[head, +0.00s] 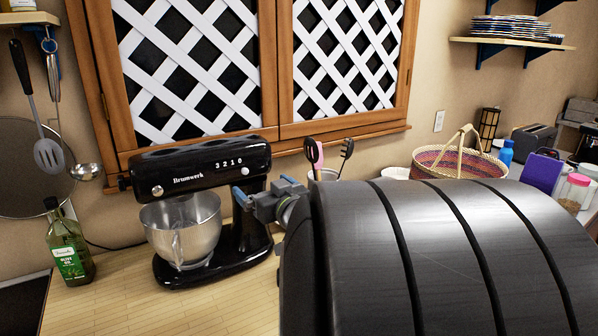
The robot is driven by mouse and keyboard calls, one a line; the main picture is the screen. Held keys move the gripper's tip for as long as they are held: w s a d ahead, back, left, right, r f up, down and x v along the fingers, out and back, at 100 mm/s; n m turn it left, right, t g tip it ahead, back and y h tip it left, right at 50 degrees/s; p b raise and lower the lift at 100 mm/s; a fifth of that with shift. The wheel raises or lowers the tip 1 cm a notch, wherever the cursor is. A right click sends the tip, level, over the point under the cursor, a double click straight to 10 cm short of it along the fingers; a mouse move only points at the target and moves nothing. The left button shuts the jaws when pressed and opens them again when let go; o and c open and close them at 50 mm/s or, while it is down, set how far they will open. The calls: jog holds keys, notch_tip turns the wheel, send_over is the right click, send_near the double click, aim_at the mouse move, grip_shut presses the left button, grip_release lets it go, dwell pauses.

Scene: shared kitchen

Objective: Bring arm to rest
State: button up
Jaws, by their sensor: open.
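My gripper (258,192), grey with blue finger pads, is near the middle of the head view. It is open, with nothing seen between its fingers. It shows in front of the right side of the black stand mixer (213,165). I cannot tell whether it touches the mixer. Part of my gripper and much of the lower right are hidden by a large dark ribbed shape close to the camera.
A steel bowl (181,229) sits under the mixer head. A green-labelled oil bottle (69,247) stands at the left. A woven basket (450,164) and a blue bottle (506,154) stand at the back right. The wooden counter (120,311) is clear at the front left.

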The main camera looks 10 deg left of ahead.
jog(key=shift+d, duration=0.1)
jog(key=v, duration=0.9)
jog(key=shift+s+d, duration=0.25)
jog(key=shift+s, duration=0.05)
jog(key=shift+w+a, duration=0.1)
jog(key=shift+x, duration=1.5)
